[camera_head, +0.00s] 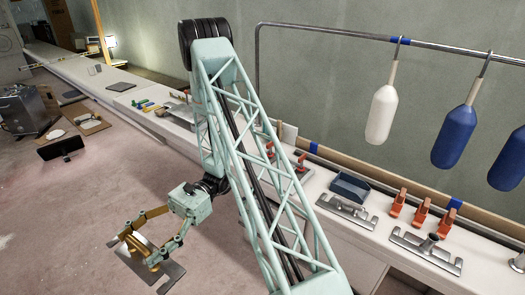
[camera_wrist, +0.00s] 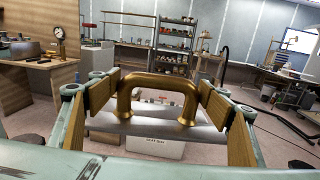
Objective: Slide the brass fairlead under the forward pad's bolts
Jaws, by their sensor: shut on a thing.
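My gripper (camera_head: 137,243) hangs over the open floor at lower left, left of the bench. It is shut on the brass fairlead (camera_wrist: 158,86), a brass arch on a flat grey metal plate (camera_head: 172,274). In the wrist view the wood-faced finger pads (camera_wrist: 101,93) close on both sides of the arch. The plate (camera_wrist: 150,128) shows below it, and the fairlead is held clear of any surface. I cannot pick out the forward pad or its bolts in either view.
The long white bench (camera_head: 320,180) runs along the wall. It carries grey metal fittings (camera_head: 347,212), orange clamps (camera_head: 421,212) and a dark blue tray (camera_head: 350,187). White (camera_head: 381,114) and blue (camera_head: 455,135) fenders hang from a rail above. A black stand (camera_head: 60,147) is on the floor at left.

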